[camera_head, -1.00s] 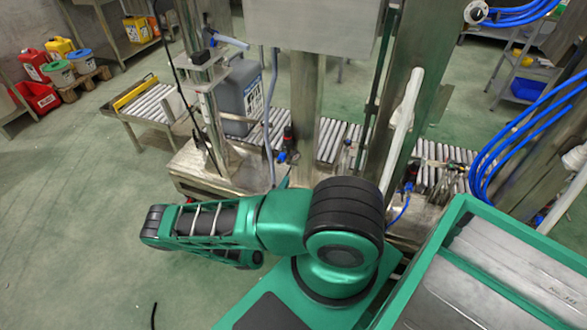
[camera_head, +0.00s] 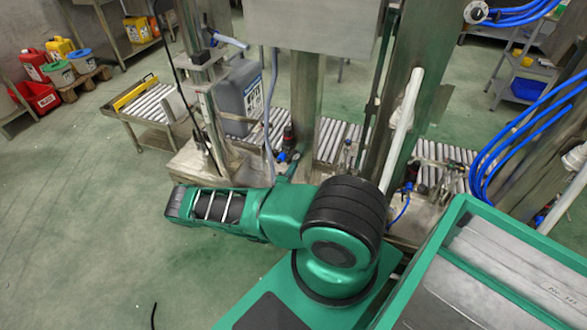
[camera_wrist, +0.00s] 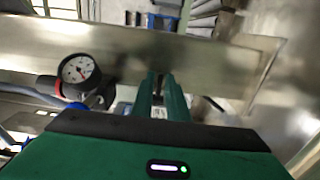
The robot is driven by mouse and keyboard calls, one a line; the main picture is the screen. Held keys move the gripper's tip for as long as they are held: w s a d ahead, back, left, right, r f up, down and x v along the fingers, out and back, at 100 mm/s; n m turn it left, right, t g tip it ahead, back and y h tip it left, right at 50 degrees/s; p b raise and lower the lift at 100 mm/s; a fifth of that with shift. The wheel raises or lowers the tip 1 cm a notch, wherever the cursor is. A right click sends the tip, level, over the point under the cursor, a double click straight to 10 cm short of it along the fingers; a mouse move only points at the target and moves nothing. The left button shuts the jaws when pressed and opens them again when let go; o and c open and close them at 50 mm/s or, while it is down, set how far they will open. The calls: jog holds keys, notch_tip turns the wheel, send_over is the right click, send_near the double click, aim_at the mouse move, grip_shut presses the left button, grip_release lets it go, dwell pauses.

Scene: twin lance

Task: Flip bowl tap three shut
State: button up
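Small valve fittings with blue parts stand along the steel frame in the head view, one near the middle (camera_head: 282,156) and one further right (camera_head: 408,188). I cannot tell which belongs to bowl tap three. My gripper (camera_wrist: 159,78) shows in the wrist view as two green fingers close together, with a thin dark gap between them and nothing clearly held. They point toward a broad steel plate (camera_wrist: 220,60). A round pressure gauge (camera_wrist: 78,70) with a blue fitting is left of the fingers. No tap handle is clear there. My arm hides the gripper in the head view.
Steel posts (camera_head: 304,100) rise in front of a roller conveyor (camera_head: 330,140). A grey jug (camera_head: 240,97) stands on the left. Blue hoses (camera_head: 520,130) hang at right, above a green-rimmed bin (camera_head: 440,240).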

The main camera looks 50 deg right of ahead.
grip_shut()
jog(key=shift+a+g, duration=0.15)
jog(key=shift+g, duration=0.15)
jog(key=shift+w+a+m+g+y, duration=0.5)
jog(key=shift+m+g+y, duration=0.35)
jog(key=shift+m+g, duration=2.05)
jog(key=shift+w+a+m+g+y, duration=0.75)
jog(key=shift+m+g, duration=1.2)
jog(key=shift+g, duration=1.9)
jog(key=shift+w+a+m+g+y, duration=0.15)
jog(key=shift+w+m+g+y, duration=0.55)
jog(key=shift+m+g, duration=2.2)
jog(key=shift+s+n+g+y, duration=0.25)
jog(key=shift+g+y, duration=0.35)
jog(key=shift+g, duration=0.05)
